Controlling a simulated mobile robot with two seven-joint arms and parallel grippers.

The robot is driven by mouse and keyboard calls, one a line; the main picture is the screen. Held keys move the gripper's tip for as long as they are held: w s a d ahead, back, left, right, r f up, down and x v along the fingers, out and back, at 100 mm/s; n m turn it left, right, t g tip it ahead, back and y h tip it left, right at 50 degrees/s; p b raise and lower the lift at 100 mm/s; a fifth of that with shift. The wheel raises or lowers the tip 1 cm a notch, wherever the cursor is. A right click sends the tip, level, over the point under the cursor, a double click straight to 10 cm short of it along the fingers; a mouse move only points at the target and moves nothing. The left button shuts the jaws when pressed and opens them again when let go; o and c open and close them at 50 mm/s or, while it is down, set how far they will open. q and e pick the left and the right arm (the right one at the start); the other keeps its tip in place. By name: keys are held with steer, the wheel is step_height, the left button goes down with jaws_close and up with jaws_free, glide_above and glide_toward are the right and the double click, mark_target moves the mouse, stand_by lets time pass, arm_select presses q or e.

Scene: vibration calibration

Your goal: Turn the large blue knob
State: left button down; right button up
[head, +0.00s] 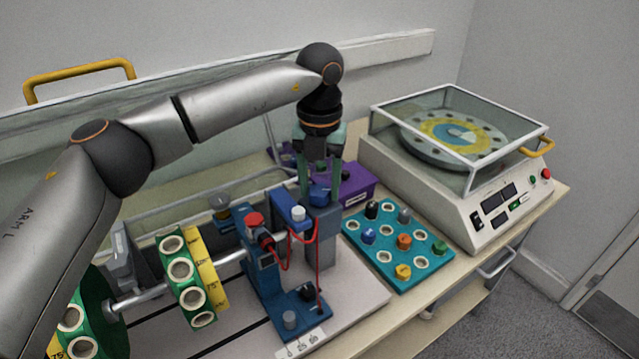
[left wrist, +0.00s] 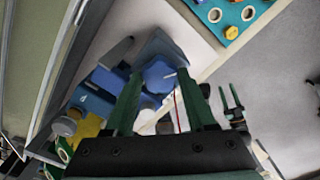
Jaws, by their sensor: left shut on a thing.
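The large blue knob (head: 320,193) sits on top of the grey post of the bench rig. In the left wrist view the knob (left wrist: 160,76) shows as a faceted blue piece with a pale mark, between the fingers. My left gripper (head: 321,188) points down from above, its green fingers on either side of the knob and shut on it. It also shows in the left wrist view (left wrist: 163,100). My right gripper (left wrist: 230,97) appears small at the right of the left wrist view, empty, its green fingers apart. It is not in the head view.
A teal board (head: 384,258) with several coloured knobs lies right of the rig. A purple box (head: 357,186) stands behind. A glass-covered turntable machine (head: 478,205) is at the right. Green rotor discs (head: 172,290) and red cables (head: 318,254) are near the post.

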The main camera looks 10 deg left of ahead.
mark_target(320, 190)
arm_select(q)
steer(key=shift+c, duration=1.1)
jaws_free()
step_height(320, 190, up, 13)
steer(key=shift+f, duration=0.2)
